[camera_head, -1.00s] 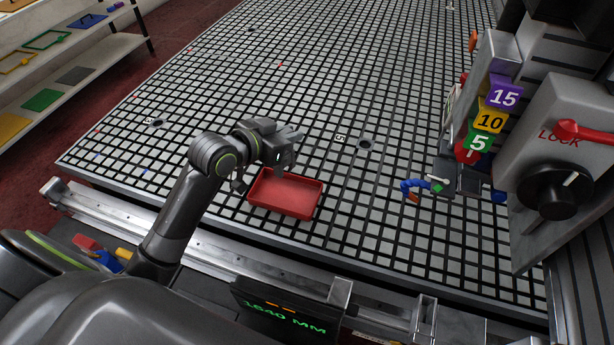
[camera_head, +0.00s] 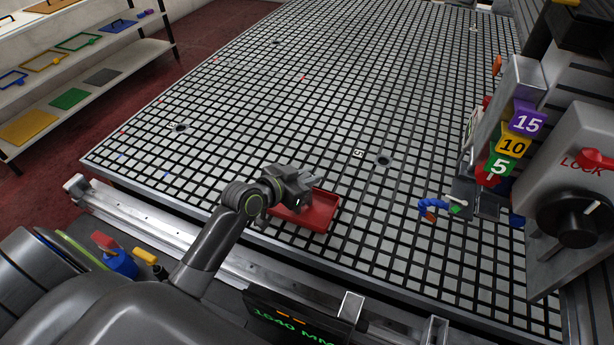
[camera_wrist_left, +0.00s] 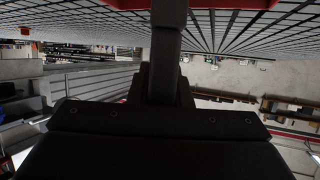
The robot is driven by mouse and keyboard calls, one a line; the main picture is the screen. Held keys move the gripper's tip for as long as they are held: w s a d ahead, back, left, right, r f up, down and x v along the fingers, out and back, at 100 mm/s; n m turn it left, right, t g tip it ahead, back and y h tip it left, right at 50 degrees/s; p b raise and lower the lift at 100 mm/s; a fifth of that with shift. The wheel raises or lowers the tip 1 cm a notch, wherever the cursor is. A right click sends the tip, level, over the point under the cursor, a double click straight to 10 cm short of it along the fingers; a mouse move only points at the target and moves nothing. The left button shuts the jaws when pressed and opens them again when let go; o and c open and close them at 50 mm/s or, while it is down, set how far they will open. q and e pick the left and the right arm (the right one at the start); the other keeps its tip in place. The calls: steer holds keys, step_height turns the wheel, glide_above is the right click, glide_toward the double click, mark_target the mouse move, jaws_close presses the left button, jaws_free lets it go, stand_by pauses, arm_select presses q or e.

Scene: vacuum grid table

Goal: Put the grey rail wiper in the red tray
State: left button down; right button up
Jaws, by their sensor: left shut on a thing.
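The red tray (camera_head: 322,214) lies on the grid table near its front edge in the head view; my left gripper hides its back left part. A red edge also shows at the top of the left wrist view (camera_wrist_left: 225,3). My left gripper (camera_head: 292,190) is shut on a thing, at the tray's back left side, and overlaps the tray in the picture. The grey rail wiper cannot be made out clearly; the held grey thing is hard to tell from the grey jaws. My right gripper is not in view.
A metal rail (camera_head: 150,222) runs along the table's front edge. The grid table (camera_head: 330,110) beyond the tray is mostly clear.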

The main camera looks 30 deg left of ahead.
arm_select(q)
steer(key=c, duration=1.3)
jaws_free()
steer(key=shift+f, duration=0.1)
steer(key=shift+r, duration=0.2)
steer(key=shift+b+v, duration=0.45)
steer(key=shift+v, duration=5.5)
